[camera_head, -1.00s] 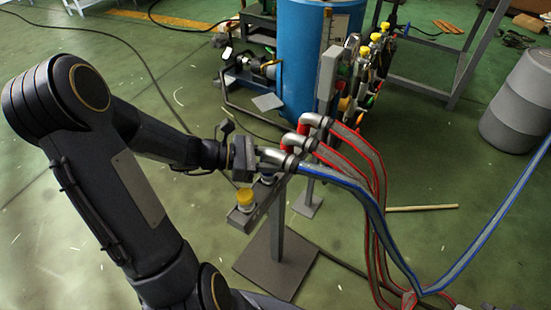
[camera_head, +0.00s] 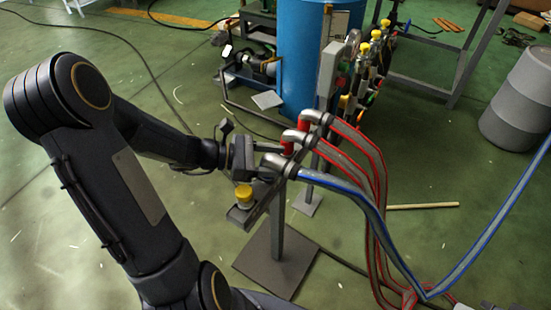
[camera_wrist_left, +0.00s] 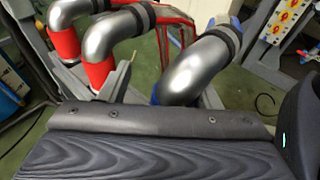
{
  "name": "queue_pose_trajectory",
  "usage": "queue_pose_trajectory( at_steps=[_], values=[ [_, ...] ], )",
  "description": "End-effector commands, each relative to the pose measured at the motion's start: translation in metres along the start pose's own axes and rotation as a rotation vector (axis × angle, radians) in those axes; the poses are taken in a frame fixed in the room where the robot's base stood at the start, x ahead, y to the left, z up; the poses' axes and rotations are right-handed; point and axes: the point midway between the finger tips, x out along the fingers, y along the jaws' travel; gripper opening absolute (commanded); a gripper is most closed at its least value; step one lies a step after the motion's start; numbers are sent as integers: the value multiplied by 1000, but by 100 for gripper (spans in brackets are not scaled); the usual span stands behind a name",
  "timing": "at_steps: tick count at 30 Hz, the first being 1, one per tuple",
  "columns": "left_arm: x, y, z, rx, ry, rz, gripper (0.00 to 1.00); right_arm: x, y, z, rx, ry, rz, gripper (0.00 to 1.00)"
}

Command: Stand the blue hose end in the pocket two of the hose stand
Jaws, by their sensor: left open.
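The blue hose end, a silver elbow (camera_head: 278,162) on a blue-striped hose (camera_head: 350,187), is at the hose stand (camera_head: 277,225), behind the yellow-capped place. In the left wrist view the elbow (camera_wrist_left: 197,68) bends down, with a little blue at its lower end; the pocket under it is hidden. I cannot tell how deep it sits. My left gripper (camera_head: 263,158) is open, right at the elbow. Its fingers are partly hidden. Two red hose ends (camera_head: 295,137) (camera_head: 315,117) stand farther along the stand. My right gripper is not in view.
A yellow cap (camera_head: 243,193) is on the stand's near end. Behind are a blue drum (camera_head: 305,60) and a rack with yellow caps (camera_head: 370,55). Red hoses (camera_head: 372,165) hang on the right. A grey barrel (camera_head: 520,100) stands at right.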

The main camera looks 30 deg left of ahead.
Motion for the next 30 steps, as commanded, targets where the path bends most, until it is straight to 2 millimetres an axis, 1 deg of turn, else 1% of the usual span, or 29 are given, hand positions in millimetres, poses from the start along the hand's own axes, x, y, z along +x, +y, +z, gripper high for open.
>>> queue_pose_trajectory(
  at_steps=[2, 9, 12, 15, 19, 30],
  values=[
    [-9, 1, 1, 0, 2, 4, 58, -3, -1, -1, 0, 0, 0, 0],
    [-50, 1, 2, 0, 1, 5, 58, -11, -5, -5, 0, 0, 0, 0],
    [-64, 1, 1, 0, 2, 4, 58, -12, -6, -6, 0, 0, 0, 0],
    [-72, 0, 1, 0, 1, 3, 58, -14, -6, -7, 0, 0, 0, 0],
    [-76, 0, 0, 0, 0, 1, 58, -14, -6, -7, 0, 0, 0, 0],
    [-76, 0, 0, 1, 0, 1, 58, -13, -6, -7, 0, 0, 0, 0]
  ],
)
